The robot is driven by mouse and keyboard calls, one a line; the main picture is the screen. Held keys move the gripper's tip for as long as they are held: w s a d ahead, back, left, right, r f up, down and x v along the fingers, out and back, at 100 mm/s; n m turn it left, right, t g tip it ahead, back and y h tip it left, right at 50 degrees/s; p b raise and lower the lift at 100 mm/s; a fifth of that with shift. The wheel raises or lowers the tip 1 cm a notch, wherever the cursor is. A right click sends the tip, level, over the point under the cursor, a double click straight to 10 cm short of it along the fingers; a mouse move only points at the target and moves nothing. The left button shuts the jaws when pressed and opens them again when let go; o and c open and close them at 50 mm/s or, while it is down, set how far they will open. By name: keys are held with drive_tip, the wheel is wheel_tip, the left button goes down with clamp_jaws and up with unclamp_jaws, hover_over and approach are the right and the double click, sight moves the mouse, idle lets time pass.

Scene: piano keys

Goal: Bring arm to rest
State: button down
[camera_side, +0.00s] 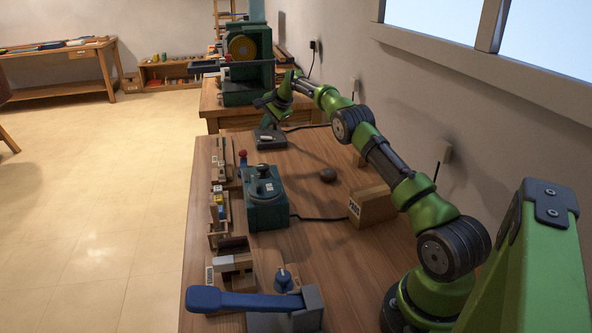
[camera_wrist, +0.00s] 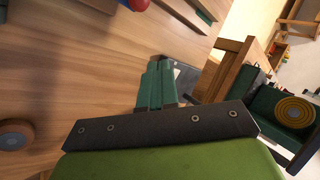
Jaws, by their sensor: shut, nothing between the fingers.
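My green arm reaches over the wooden table (camera_side: 330,250) to its far end. My gripper (camera_side: 267,122) is above the far edge of the table, near a low dark block (camera_side: 270,140) with a pale top. In the wrist view the two green fingers of my gripper (camera_wrist: 157,82) lie side by side, shut, with nothing between them. A grey and dark object shows just behind the fingertips; whether they touch it cannot be told.
A teal box with a dial (camera_side: 264,195) and a red-knobbed lever (camera_side: 242,160) stand left of centre. A round brown knob (camera_side: 328,175) and a cardboard box (camera_side: 371,205) sit near the wall. A blue-handled lever (camera_side: 245,300) is in front. A green machine (camera_side: 245,65) stands beyond.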

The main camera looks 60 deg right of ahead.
drive_tip(key=shift+s+d+r, duration=0.25)
drive_tip(key=shift+s+r, duration=0.05)
drive_tip(key=shift+r, duration=0.2)
drive_tip(key=s+a+r+n+g+y, duration=0.1)
drive_tip(key=s+a+r+n, duration=0.35)
drive_tip(key=s+a, duration=0.6)
drive_tip(key=s+a+r+n+g+y, duration=0.1)
drive_tip(key=s+a+r+n, duration=0.35)
drive_tip(key=s+a, duration=0.6)
drive_tip(key=s+a+r+n+t, duration=0.1)
drive_tip(key=s+a+n, duration=0.5)
drive_tip(key=s+a, duration=1.1)
drive_tip(key=shift+s+r+t+y, duration=0.15)
drive_tip(key=shift+s+t+y, duration=0.1)
drive_tip(key=shift+t+y, duration=0.2)
